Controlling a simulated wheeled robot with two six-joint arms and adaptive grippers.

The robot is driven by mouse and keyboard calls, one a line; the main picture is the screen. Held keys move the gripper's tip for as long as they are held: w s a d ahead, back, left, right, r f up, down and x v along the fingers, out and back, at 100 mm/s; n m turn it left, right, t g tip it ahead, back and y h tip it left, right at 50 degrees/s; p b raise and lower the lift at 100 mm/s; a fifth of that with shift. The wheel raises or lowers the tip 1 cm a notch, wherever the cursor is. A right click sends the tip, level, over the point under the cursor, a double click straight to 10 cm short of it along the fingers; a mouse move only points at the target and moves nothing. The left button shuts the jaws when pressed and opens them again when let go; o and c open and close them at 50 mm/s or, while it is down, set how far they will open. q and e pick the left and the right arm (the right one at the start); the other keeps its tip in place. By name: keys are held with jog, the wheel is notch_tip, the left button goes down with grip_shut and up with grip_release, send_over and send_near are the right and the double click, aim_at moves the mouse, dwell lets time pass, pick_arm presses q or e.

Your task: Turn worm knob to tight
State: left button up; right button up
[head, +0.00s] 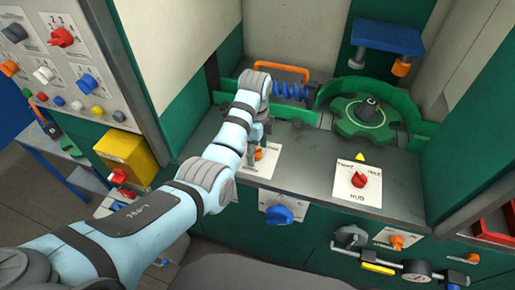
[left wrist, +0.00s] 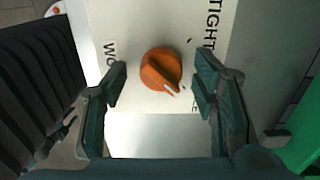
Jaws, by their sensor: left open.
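The orange worm knob (left wrist: 161,70) sits on a white plate (left wrist: 130,25) with the word TIGHT at its right in the left wrist view. Its white pointer mark faces the lower right of that view, away from TIGHT. My left gripper (left wrist: 163,76) is open, with one finger on each side of the knob and a gap on both sides. In the head view the knob (head: 259,154) is partly hidden by my left gripper (head: 256,141), which comes down over the plate. My right gripper is not in view.
A blue worm screw (head: 292,91) and a green gear wheel (head: 348,127) are behind the plate. A red knob (head: 359,180) on another plate is to the right. A blue knob (head: 279,214) is on the front panel below. An orange handle (head: 282,67) stands behind.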

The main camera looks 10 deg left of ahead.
pick_arm(q)
jog(key=c, duration=1.2)
jog(key=shift+o, duration=0.2)
jog(key=shift+w, duration=0.1)
jog(key=shift+n, duration=0.3)
jog(key=n, duration=0.3)
jog(key=shift+n, duration=0.3)
jog(key=n, duration=0.4)
jog(key=shift+r, duration=0.1)
jog(key=n, duration=0.5)
jog(key=shift+n, duration=2.3)
